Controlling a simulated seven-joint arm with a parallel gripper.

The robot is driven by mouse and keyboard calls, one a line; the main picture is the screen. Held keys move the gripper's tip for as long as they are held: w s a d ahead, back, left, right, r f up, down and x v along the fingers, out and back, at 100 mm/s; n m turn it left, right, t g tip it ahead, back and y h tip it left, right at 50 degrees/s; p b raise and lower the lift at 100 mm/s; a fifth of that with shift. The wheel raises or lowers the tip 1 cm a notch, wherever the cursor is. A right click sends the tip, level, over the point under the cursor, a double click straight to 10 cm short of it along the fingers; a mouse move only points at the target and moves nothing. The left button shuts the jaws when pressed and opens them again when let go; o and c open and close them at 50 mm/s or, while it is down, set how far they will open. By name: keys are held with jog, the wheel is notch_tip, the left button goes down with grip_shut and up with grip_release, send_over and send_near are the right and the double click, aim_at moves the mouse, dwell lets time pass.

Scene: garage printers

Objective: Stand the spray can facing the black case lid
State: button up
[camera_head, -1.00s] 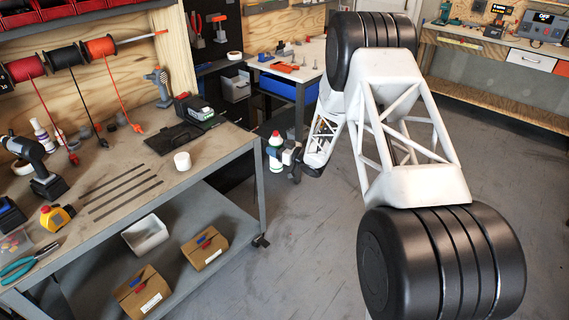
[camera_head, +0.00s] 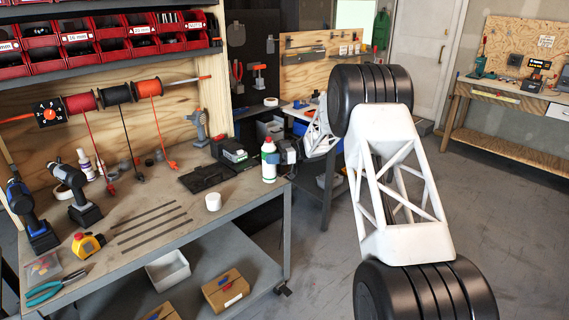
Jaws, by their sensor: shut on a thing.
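The spray can (camera_head: 268,165) is white with a green band and a red top. It is upright at the right end of the workbench (camera_head: 250,203). I cannot tell whether its base touches the bench top. My gripper (camera_head: 275,155) comes from the right and is shut on the can; its fingers are mostly hidden. The black case lid (camera_head: 203,178) lies flat on the bench to the left of the can, with a gap between them. A dark case with a light part (camera_head: 231,152) stands behind the lid.
Dark strips (camera_head: 150,222) lie on the bench to the left. A yellow tape measure (camera_head: 88,244), pliers (camera_head: 55,286) and drills (camera_head: 80,200) are further left. Red bins (camera_head: 110,40) hang above.

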jog(key=a+r+n+g+h, duration=0.2)
jog(key=a+n+g+h, duration=0.2)
jog(key=a, duration=1.5)
jog(key=n+g, duration=0.1)
jog(key=g, duration=0.2)
jog(key=shift+s+a+r, duration=0.15)
jog(key=shift+s+a, duration=0.1)
jog(key=shift+a, duration=0.05)
notch_tip(320, 180, down, 8)
dwell(0.5)
jog(key=shift+d+f, duration=0.1)
jog(key=shift+f, duration=0.4)
dwell(1.5)
jog(key=o, duration=1.2)
jog(key=shift+f, duration=0.15)
jog(key=shift+d, duration=0.15)
jog(key=v, duration=0.7)
jog(key=shift+w+d, duration=0.15)
jog(key=shift+w, duration=0.15)
